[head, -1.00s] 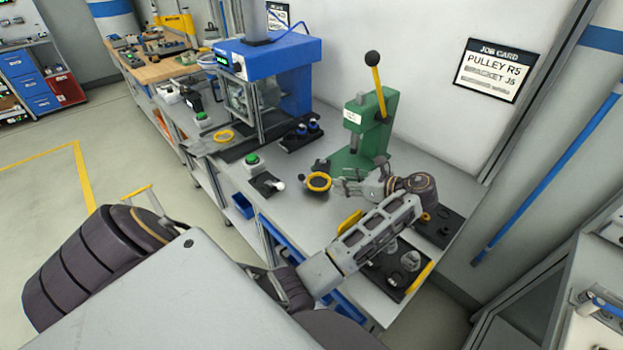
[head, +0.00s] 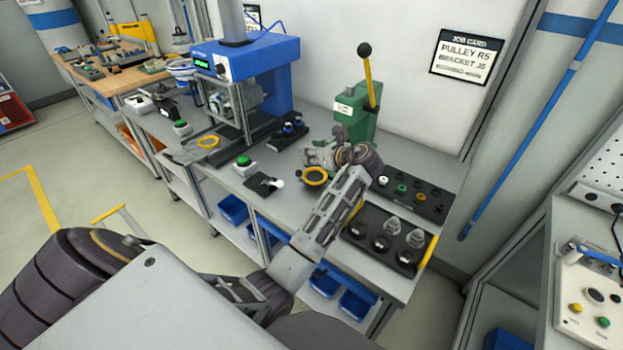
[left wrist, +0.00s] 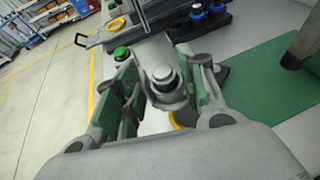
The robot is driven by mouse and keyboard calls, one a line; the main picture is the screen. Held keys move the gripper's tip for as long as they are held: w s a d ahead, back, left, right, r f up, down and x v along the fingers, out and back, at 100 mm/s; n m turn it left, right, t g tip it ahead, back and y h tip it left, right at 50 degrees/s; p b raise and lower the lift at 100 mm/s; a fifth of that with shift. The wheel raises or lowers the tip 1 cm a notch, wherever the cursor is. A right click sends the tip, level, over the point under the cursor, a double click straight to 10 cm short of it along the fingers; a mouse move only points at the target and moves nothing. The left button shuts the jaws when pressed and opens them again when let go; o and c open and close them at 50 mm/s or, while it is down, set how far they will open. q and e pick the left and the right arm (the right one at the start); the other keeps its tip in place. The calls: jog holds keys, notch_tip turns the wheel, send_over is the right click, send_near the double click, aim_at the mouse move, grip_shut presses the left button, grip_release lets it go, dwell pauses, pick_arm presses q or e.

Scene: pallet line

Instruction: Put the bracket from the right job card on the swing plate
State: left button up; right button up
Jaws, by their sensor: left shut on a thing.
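The job card (head: 467,55) on the wall at right reads "PULLEY R5" and "BRACKET J5", as far as the small print shows. My left gripper (head: 320,156) is above the bench beside the green press (head: 354,118). It is shut on a grey metal part with a round top (left wrist: 165,78), which shows between the fingers in the left wrist view; I cannot tell its full shape. Just below the gripper in the head view is a round dark plate with a yellow ring (head: 315,177); I cannot tell whether it is the swing plate. My right gripper is not in view.
A black tray with several metal parts (head: 352,233) and a black tray of small pieces (head: 439,213) lie right of my arm. A blue press (head: 275,65), green button (head: 243,160) and another yellow ring (head: 208,142) stand left. A black stand with blue-topped parts (head: 275,139) is behind.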

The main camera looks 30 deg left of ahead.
pick_arm(q)
jog(key=shift+w+r+m+t, duration=0.35)
jog(key=shift+w+m+t, duration=0.05)
jog(key=shift+w, duration=0.1)
jog(key=shift+w+d+r+m+t+h, duration=0.15)
jog(key=shift+w+r+m+t+h, duration=0.15)
jog(key=shift+w+m+t, duration=0.35)
jog(key=shift+f, duration=0.15)
